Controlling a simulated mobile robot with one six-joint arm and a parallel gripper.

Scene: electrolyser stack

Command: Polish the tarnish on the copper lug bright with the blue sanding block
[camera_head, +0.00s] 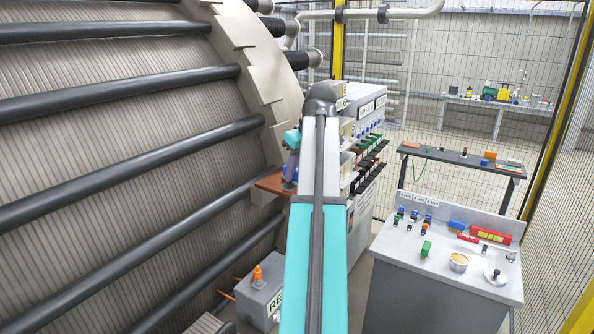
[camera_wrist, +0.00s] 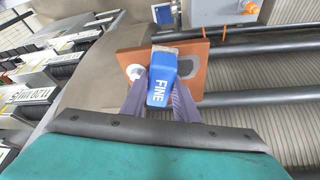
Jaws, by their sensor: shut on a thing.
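The copper lug (camera_head: 270,184) is a flat orange-brown plate standing out from the big ribbed stack in the head view. In the wrist view the lug (camera_wrist: 138,57) has a pale round spot near its left end and a dark grey tarnish patch (camera_wrist: 187,67) right of its middle. My gripper (camera_wrist: 161,98) is shut on the blue sanding block (camera_wrist: 163,82), marked FINE. The block lies over the middle of the lug and partly hides the patch. I cannot tell whether it touches the lug. In the head view my gripper (camera_head: 290,163) is at the lug, partly hidden by my arm.
The ribbed stack (camera_head: 110,130) with thick dark rods fills the left. A labelled cabinet (camera_head: 365,105) stands just right of my arm. A grey box with an orange fitting (camera_head: 259,295) sits below the lug. A worktable (camera_head: 390,238) with small items stands at the right.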

